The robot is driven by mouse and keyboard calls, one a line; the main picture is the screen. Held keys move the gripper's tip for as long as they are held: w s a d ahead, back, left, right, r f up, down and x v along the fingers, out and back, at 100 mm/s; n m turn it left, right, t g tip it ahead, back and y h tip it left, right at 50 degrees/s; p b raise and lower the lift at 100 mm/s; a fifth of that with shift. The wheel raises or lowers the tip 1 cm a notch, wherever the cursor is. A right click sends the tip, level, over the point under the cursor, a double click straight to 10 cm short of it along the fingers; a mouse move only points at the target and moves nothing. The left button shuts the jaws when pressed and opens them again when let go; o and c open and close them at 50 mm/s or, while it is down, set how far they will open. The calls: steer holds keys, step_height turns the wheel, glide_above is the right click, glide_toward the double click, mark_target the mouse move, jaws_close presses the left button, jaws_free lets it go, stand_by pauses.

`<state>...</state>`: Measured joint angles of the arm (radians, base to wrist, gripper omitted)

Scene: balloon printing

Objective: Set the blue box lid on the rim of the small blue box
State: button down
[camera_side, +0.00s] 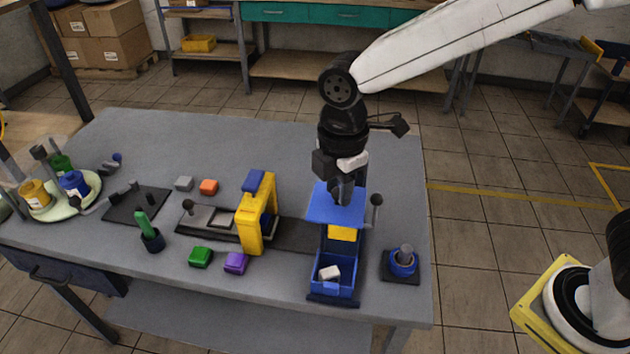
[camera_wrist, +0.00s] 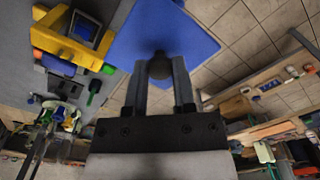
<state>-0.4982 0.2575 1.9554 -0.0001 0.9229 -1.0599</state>
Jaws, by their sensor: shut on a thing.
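The blue box lid (camera_side: 333,210) is a flat blue plate held roughly level above the back of the small blue box. In the wrist view the lid (camera_wrist: 190,32) fills the top middle, and its dark round knob (camera_wrist: 160,70) sits between my fingers. My gripper (camera_side: 342,195) points down and is shut on that knob. The small blue box (camera_side: 346,291) stands open at the table's front right, with a whitish block (camera_side: 329,273) inside. The lid appears apart from its front rim; the space under the lid is partly hidden.
A yellow block (camera_side: 342,233) shows behind the box, below the lid. A dark ball-topped lever (camera_side: 376,201) stands close right of the lid. A round blue holder (camera_side: 403,263) is right of the box. A yellow arch (camera_side: 251,222) and loose coloured blocks lie left.

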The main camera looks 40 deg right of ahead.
step_height(320, 180, down, 12)
steer(key=shift+d, duration=0.15)
steer(key=shift+f, duration=0.1)
stand_by(0.4)
steer(key=shift+f, duration=2.35)
steer(key=shift+w+d, duration=0.25)
steer(key=shift+d, duration=0.05)
steer(key=shift+f, duration=1)
stand_by(1.4)
steer(key=shift+c, duration=1.8)
jaws_free()
steer(key=shift+r, duration=0.1)
step_height(320, 180, up, 8)
steer(key=shift+f, duration=0.2)
